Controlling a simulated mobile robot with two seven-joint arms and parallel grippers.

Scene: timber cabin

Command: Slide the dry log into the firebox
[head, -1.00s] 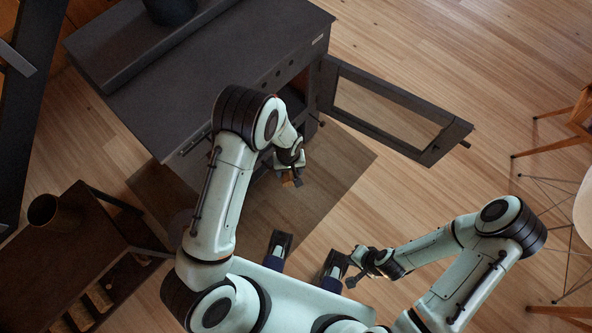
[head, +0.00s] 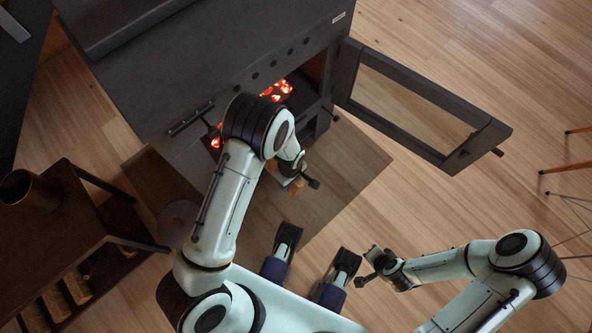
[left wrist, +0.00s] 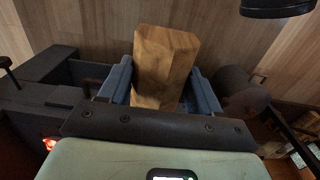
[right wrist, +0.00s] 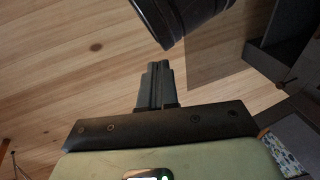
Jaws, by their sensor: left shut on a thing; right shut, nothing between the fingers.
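The log (left wrist: 165,65) is a pale, squared piece of wood, clamped between the blue fingers of my left gripper (left wrist: 163,88) in the left wrist view. In the head view the log (head: 294,187) is mostly hidden under my left arm, in front of the stove. The firebox (head: 275,92) is open, with glowing embers inside; my left arm covers part of its mouth. The log is outside it. My right gripper (right wrist: 158,85) is shut and empty; in the head view (head: 366,264) it is low at the right, away from the stove.
The stove door (head: 420,105) stands swung open to the right. A dark rack (head: 70,215) with a metal pot (head: 28,190) on top and split logs (head: 75,288) below stands at the left. A floor plate (head: 345,170) lies before the stove.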

